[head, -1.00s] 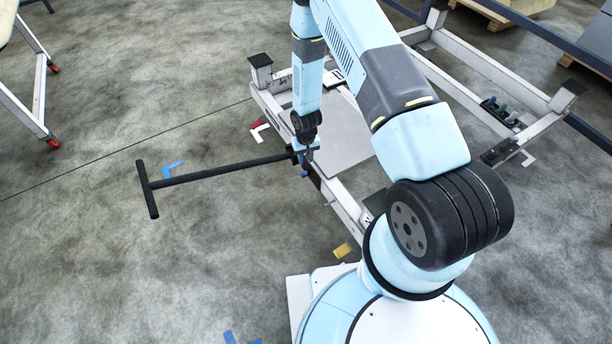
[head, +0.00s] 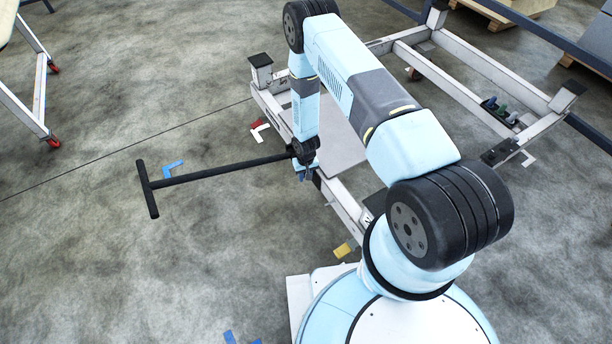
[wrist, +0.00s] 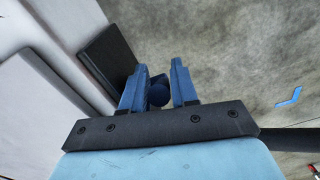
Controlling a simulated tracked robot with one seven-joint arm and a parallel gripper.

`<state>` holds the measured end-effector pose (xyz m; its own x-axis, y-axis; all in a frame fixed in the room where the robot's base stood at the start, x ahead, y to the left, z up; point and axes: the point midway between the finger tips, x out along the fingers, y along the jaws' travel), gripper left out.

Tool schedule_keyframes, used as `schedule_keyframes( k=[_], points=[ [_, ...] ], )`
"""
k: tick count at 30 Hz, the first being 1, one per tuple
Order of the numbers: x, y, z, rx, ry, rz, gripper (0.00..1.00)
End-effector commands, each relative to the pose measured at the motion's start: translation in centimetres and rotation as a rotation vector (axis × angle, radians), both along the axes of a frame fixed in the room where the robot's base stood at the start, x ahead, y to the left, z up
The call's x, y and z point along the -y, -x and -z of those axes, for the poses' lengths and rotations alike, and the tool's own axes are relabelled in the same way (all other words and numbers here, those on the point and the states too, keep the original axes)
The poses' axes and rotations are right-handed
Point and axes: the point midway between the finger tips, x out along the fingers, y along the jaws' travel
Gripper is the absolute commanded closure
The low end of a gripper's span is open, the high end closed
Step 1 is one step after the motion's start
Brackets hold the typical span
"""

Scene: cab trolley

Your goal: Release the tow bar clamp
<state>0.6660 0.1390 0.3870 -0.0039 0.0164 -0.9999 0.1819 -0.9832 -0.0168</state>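The black tow bar (head: 220,172) with its T-handle sticks out to the left from the near left corner of the white trolley frame (head: 342,200). My gripper (head: 305,174) is at the trolley end of the bar and hides the clamp there in the head view. In the wrist view my gripper (wrist: 159,82) has its two blue fingers apart. A black plate (wrist: 106,62) on the white frame is beside the left finger.
A tool rack (head: 500,112) sits on the trolley's right side. Another white frame with red casters (head: 53,144) stands at the far left. Blue (head: 173,168) and yellow (head: 344,249) tape marks lie on the floor.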

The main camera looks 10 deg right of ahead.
Motion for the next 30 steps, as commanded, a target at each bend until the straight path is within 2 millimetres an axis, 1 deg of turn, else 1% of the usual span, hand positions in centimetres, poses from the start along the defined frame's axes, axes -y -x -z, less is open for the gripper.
schedule_keyframes(
  k=[9,18,30],
  points=[
    [0.01,-0.02,0.17,0.0,0.0,0.0,0.72],
    [0.04,-0.02,0.15,0.0,0.0,0.0,1.0],
    [0.03,-0.03,0.13,-0.001,0.001,0.0,1.0]
  ],
)
